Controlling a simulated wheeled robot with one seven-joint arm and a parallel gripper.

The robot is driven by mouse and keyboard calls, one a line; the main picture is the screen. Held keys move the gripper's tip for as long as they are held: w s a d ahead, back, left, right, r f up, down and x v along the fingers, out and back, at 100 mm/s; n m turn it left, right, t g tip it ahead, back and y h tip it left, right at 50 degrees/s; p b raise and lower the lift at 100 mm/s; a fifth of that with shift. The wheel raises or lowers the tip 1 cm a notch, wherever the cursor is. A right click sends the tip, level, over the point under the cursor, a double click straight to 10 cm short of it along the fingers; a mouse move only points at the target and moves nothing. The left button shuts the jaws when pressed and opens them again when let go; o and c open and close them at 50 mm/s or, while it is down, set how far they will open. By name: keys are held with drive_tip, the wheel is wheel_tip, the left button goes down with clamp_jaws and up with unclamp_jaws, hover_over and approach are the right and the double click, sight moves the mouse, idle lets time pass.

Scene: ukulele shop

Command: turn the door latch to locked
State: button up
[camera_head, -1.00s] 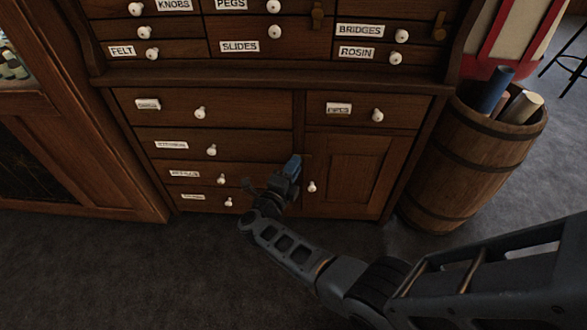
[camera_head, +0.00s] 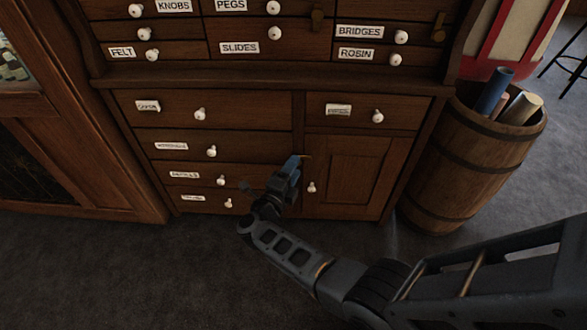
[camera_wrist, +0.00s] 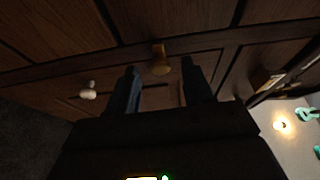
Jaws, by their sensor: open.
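The small brass latch (camera_wrist: 160,65) shows in the wrist view, between and just beyond the tips of my gripper (camera_wrist: 160,72). The two dark fingers stand apart on either side of it, with a gap visible on each side. In the head view my gripper (camera_head: 294,162) is at the upper left of the cabinet door (camera_head: 362,170), and only a thin brass sliver of the latch (camera_head: 307,157) shows past it. The door looks shut, with a white knob (camera_head: 311,187) low on its left side. How the latch is turned is hard to tell.
Drawers with white knobs fill the cabinet left of and above the door. A wooden barrel (camera_head: 455,165) with rolled tubes stands to the right. A glass-fronted case (camera_head: 85,165) stands to the left. The dark floor in front is clear.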

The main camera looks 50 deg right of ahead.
drive_tip(key=p+v, duration=0.1)
drive_tip(key=v, duration=0.6)
drive_tip(key=shift+s, duration=0.15)
idle(0.3)
drive_tip(key=s+a+r+n+t+y, duration=0.1)
drive_tip(key=s+r+n+t+y, duration=0.15)
drive_tip(key=s+n+t, duration=0.4)
drive_tip(key=s+r+n+t+y, duration=0.2)
drive_tip(key=s+n+t+y, duration=0.1)
drive_tip(key=s+n+t, duration=0.35)
drive_tip(key=s+a+r+n+g+y, duration=0.1)
drive_tip(key=s+a+r+n+y, duration=0.55)
drive_tip(key=s+r+n, duration=0.4)
drive_tip(key=s+a+r+n+g+y, duration=0.2)
drive_tip(key=s+a+r+n+y, duration=0.3)
drive_tip(key=s+a+r+n, duration=0.5)
drive_tip(key=s+d+r+p, duration=0.1)
drive_tip(key=r+p, duration=1.1)
drive_tip(key=p, duration=0.1)
drive_tip(key=s+d+r+p, duration=0.1)
drive_tip(key=d+r+p, duration=0.1)
drive_tip(key=r+p, duration=1.1)
drive_tip(key=shift+m, duration=0.35)
